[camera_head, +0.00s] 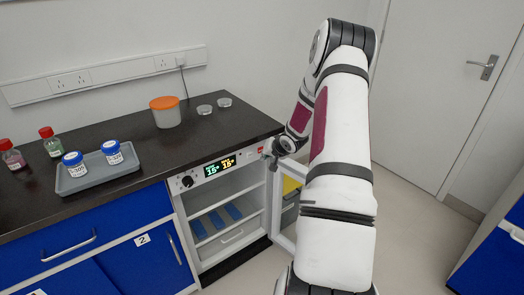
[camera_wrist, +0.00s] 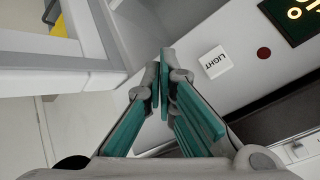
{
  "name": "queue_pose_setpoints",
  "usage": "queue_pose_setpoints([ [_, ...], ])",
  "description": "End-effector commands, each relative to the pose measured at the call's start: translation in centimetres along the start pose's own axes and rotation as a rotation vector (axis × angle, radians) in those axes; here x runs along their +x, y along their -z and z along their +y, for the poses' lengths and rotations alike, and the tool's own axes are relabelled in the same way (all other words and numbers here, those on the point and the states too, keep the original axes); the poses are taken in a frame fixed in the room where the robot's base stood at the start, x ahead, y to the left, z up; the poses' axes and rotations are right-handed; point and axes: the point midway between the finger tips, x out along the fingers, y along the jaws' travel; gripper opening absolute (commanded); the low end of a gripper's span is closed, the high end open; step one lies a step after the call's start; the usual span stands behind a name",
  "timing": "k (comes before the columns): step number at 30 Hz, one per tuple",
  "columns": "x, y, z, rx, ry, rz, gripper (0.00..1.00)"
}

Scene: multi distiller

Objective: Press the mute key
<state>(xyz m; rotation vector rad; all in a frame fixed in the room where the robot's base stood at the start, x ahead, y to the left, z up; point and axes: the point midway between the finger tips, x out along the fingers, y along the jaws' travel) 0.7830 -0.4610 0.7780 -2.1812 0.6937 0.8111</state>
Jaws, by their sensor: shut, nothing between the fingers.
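The control panel (camera_head: 196,178) runs along the top front of a small fridge-like unit under the counter. Its lit display (camera_head: 220,166) shows green and yellow digits; a corner of it appears in the wrist view (camera_wrist: 296,14). I cannot make out a key marked mute in either view. My gripper (camera_wrist: 163,78) is shut and empty, with its tips beside the LIGHT key; whether they touch the panel is unclear.
The unit's door (camera_head: 283,215) stands open below my arm. Inside are shelves with blue items (camera_head: 215,218). The counter (camera_head: 190,130) above holds an orange-lidded tub (camera_head: 166,112) and a grey tray (camera_head: 97,176) with two blue-capped jars. A black knob (camera_head: 187,181) sits at the panel's left.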

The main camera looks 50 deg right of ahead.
Motion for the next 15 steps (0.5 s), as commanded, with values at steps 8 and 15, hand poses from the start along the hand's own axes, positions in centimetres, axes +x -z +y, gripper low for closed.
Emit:
queue_pose_setpoints([
  [8, -0.1, -0.1, 0.1, 0.000, 0.000, 0.000, 0.00],
  [15, -1.5, -1.0, 1.0, 0.001, -0.001, -0.001, 0.00],
])
